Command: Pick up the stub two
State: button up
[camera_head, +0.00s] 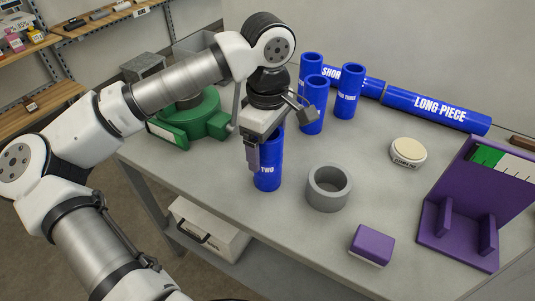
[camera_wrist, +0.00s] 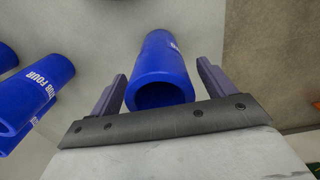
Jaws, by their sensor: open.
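Stub two is a blue upright pipe (camera_head: 267,173) with "TWO" printed in white, standing on the grey table near its front edge in the head view. In the wrist view stub two (camera_wrist: 162,72) shows its open top end between the two purple fingers. My gripper (camera_head: 253,155) is above and around the upper part of stub two, with a finger on either side. In the wrist view my gripper (camera_wrist: 163,85) is open, with gaps between the fingers and the pipe. The far finger is partly hidden in the head view.
Several other blue stubs (camera_head: 348,92) stand behind, near a long blue pipe (camera_head: 437,110). A grey ring (camera_head: 328,188) stands just right of stub two. A purple block (camera_head: 371,244), a round cream-topped puck (camera_head: 408,152), a purple stand (camera_head: 460,215) and a green machine (camera_head: 205,117) are on the table (camera_head: 300,235).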

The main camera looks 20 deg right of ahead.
jog(key=c, duration=1.2)
notch_tip(320, 180, up, 20)
jog(key=shift+b, duration=0.6)
